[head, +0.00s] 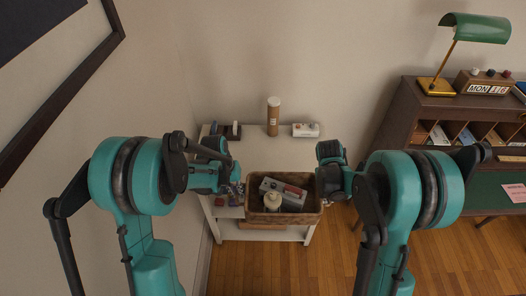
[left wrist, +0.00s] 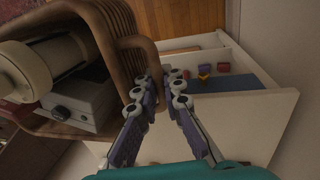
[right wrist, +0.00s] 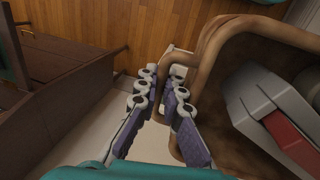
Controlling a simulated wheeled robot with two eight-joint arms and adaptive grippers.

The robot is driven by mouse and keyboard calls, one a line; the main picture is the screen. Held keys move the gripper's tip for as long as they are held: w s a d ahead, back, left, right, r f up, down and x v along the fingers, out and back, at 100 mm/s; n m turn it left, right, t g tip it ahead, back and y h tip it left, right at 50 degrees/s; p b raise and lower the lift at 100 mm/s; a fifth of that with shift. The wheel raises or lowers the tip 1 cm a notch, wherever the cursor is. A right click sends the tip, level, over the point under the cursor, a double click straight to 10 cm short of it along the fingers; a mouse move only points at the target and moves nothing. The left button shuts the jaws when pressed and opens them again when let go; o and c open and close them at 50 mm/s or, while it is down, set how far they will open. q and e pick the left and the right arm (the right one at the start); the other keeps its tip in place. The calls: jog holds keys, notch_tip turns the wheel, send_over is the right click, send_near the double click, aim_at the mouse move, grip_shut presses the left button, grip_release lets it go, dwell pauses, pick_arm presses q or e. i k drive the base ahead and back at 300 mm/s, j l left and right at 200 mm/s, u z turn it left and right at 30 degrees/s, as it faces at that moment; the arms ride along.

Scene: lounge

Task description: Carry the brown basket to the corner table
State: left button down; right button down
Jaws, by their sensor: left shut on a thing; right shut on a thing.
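The brown basket (head: 283,218) is woven and hangs between my two grippers in the head view, at the front edge of the white corner table (head: 262,152). It holds a grey and red box and a cream cylindrical thing. My left gripper (head: 233,189) is shut on the basket's left handle (left wrist: 146,62). My right gripper (head: 324,192) is shut on the right handle (right wrist: 196,62). The basket covers part of the table's front; I cannot tell whether its underside touches the table.
A brown cylinder (head: 273,116), a small white device (head: 305,130) and a dark item (head: 233,131) stand along the table's back. The middle of the tabletop is clear. A desk (head: 425,104) with a green lamp (head: 475,28) stands at right. A wall is close at left.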

aim_at(282, 152)
jog(key=i, duration=1)
